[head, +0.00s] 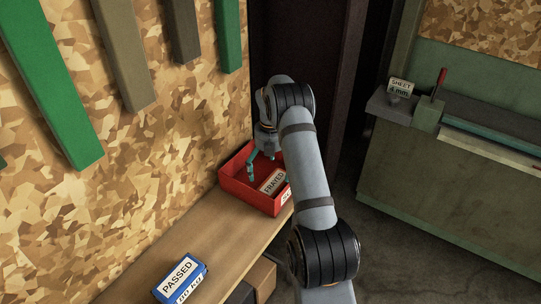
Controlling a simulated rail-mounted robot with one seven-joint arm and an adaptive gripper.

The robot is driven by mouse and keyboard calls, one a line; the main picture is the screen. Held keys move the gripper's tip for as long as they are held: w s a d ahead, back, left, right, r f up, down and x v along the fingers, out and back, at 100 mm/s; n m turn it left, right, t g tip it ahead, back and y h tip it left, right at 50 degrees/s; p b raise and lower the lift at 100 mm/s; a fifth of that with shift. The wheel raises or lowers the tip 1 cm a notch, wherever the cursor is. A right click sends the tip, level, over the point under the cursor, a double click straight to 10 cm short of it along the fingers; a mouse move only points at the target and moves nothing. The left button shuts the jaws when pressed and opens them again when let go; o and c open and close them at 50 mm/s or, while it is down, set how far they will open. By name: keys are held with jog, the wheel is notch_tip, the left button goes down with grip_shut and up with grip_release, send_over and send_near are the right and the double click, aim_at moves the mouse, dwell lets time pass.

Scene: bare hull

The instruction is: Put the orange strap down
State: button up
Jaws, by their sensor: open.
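My gripper (262,163) is open over a red bin (248,196) at the far end of the wooden bench. One teal finger shows at the bin's left side; my arm covers the other side. An item with a cream label reading "FRAYED" (272,182) lies in the bin, just below and to the right of the visible finger. Little of its own colour shows, so I cannot be sure that it is the orange strap. No other orange strap is visible. Contact between finger and item cannot be told.
A blue bundle labelled "PASSED" (180,282) sits on the near end of the bench (205,237). Green, brown and grey straps hang on the chipboard wall at left. A green cabinet (440,190) stands at right, with bare floor between.

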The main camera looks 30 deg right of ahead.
aim_at(271, 181)
notch_tip(271, 181, up, 12)
jog(key=b, duration=0.1)
jog(key=shift+f, duration=0.15)
